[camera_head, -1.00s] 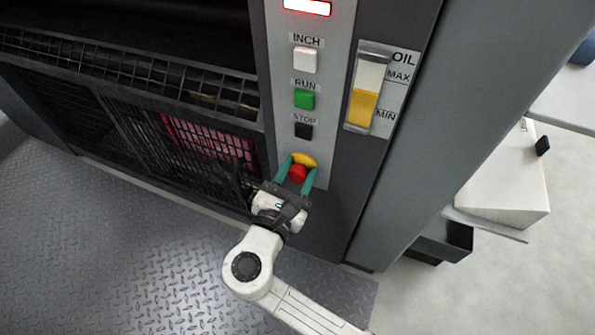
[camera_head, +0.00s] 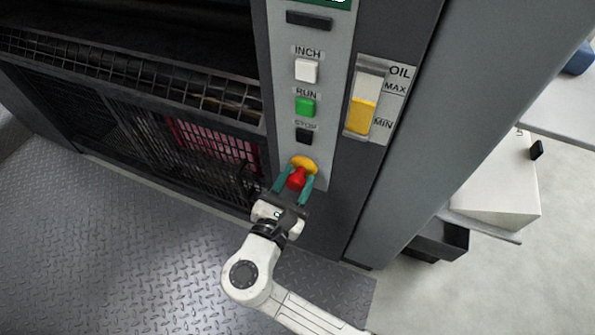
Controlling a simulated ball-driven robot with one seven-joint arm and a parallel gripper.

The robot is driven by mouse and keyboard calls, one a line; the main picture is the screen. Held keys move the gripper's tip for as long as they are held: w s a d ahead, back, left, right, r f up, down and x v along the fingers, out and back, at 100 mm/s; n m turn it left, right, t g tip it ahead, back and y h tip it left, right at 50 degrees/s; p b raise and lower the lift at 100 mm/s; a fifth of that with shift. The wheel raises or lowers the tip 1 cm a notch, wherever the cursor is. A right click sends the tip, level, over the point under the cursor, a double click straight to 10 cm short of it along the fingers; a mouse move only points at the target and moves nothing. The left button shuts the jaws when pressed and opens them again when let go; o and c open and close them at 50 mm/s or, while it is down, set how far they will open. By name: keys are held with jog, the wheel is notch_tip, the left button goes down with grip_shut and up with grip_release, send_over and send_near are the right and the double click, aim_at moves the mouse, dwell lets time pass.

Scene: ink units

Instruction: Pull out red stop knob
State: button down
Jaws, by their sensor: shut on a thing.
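The red stop knob (camera_head: 296,179) sits at the bottom of the grey control strip (camera_head: 321,152), in front of a round yellow backing (camera_head: 305,164). The knob stands out from the yellow backing, and a red neck shows between them. My gripper (camera_head: 295,184) is shut on the knob, with one teal finger on each side of it. The fingers hide the knob's sides.
Above the knob are a black STOP button (camera_head: 304,135), a green RUN button (camera_head: 305,107) and a white INCH button (camera_head: 307,70). An oil gauge (camera_head: 363,103) is to their right. A black mesh guard (camera_head: 200,150) lies left. A white box (camera_head: 495,190) stands far right.

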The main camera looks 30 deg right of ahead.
jog(key=c, duration=0.6)
grip_release()
jog(key=shift+s+a, duration=0.1)
jog(key=shift+a, duration=0.05)
jog(key=p+v, duration=0.3)
jog(key=v, duration=0.8)
